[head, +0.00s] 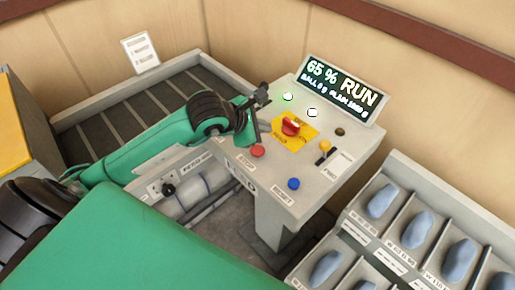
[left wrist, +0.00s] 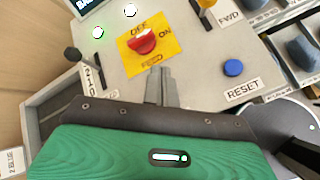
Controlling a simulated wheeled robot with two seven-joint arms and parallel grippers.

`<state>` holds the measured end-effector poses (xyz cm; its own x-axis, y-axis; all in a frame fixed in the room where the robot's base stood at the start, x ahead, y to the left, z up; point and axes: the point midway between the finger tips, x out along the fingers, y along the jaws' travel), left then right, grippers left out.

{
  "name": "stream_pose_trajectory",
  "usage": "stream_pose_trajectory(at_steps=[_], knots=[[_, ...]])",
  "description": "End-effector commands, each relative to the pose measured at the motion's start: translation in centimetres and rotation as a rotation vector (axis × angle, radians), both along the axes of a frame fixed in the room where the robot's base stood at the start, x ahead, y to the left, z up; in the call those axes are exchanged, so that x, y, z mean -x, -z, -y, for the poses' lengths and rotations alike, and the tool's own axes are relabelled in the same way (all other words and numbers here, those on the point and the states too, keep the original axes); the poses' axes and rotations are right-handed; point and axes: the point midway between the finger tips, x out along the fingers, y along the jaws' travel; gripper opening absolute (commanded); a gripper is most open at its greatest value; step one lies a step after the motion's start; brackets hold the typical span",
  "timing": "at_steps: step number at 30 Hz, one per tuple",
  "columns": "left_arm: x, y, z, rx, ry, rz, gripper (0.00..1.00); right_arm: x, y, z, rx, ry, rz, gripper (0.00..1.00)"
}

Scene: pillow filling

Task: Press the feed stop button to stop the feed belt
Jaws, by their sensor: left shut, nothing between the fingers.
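A red button (head: 258,151) with a label like STOP sits at the front left of the grey console (head: 322,168). My left gripper (head: 257,136) is shut and empty, its fingertips close above the red button; I cannot tell whether they touch. In the left wrist view the shut fingers (left wrist: 158,84) point at the console near the yellow plate, and the red button is not visible, apparently hidden behind them. The display (head: 341,90) reads 65 % RUN. My right gripper is not in view.
A red knob (head: 290,126) on a yellow plate (head: 303,138), a blue RESET button (head: 293,183), a yellow-topped lever (head: 324,147) and a dark lever (head: 262,92) stand nearby. A compartment rack (head: 390,172) with blue-grey pieces is at right, a slatted belt (head: 130,114) at left.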

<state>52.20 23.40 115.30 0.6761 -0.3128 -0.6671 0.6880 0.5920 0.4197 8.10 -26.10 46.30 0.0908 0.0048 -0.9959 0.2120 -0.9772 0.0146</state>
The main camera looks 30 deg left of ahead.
Motion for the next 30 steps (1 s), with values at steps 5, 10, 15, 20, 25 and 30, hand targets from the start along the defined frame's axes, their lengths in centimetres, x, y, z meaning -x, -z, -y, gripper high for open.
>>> stream_pose_trajectory(at_steps=[5, 10, 15, 20, 25, 30], knots=[[-0.7, -0.3, -2.8, -0.129, -0.063, 0.007, 0.00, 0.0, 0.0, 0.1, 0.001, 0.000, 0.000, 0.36], [-0.7, -0.3, -3.2, -0.146, -0.071, 0.006, 0.00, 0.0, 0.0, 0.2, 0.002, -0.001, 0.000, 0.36], [-0.7, -0.2, -3.1, -0.144, -0.071, 0.006, 0.00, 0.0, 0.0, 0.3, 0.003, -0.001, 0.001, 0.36], [-0.7, 0.1, -3.1, -0.143, -0.070, 0.006, 0.00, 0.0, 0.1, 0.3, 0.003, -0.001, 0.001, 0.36], [-0.7, 1.3, -3.1, -0.143, -0.070, 0.004, 0.00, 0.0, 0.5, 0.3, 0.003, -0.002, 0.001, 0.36], [-0.7, 3.4, -3.1, -0.142, -0.069, 0.003, 0.00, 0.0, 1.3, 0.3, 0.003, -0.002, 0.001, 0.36]])
